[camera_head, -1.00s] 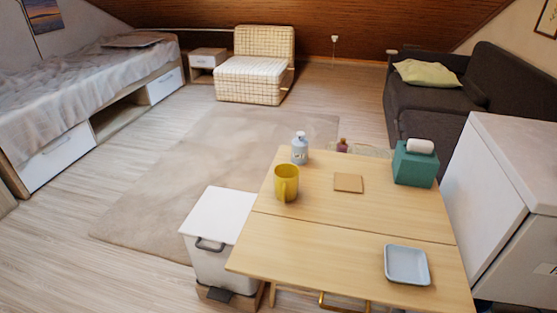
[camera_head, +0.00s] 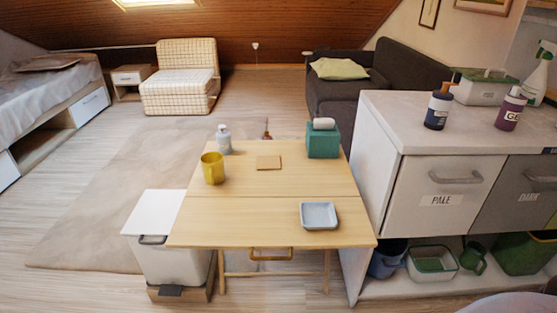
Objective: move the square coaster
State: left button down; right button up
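The square coaster (camera_head: 268,162) is a small, flat, tan square. It lies flat on the far half of the light wooden table (camera_head: 262,212), between the yellow mug and the teal tissue box. Nothing covers it. Neither of my grippers shows in the head view.
On the table stand a yellow mug (camera_head: 212,169), a grey-white bottle (camera_head: 224,139), a teal tissue box (camera_head: 323,141) and a light blue tray (camera_head: 319,215). A white bin (camera_head: 157,237) stands at the table's left. A white cabinet (camera_head: 420,200) with bottles on top stands at right.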

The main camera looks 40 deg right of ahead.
aim_at(267, 162)
jog(key=k, duration=0.15)
jog(key=z, duration=1.35)
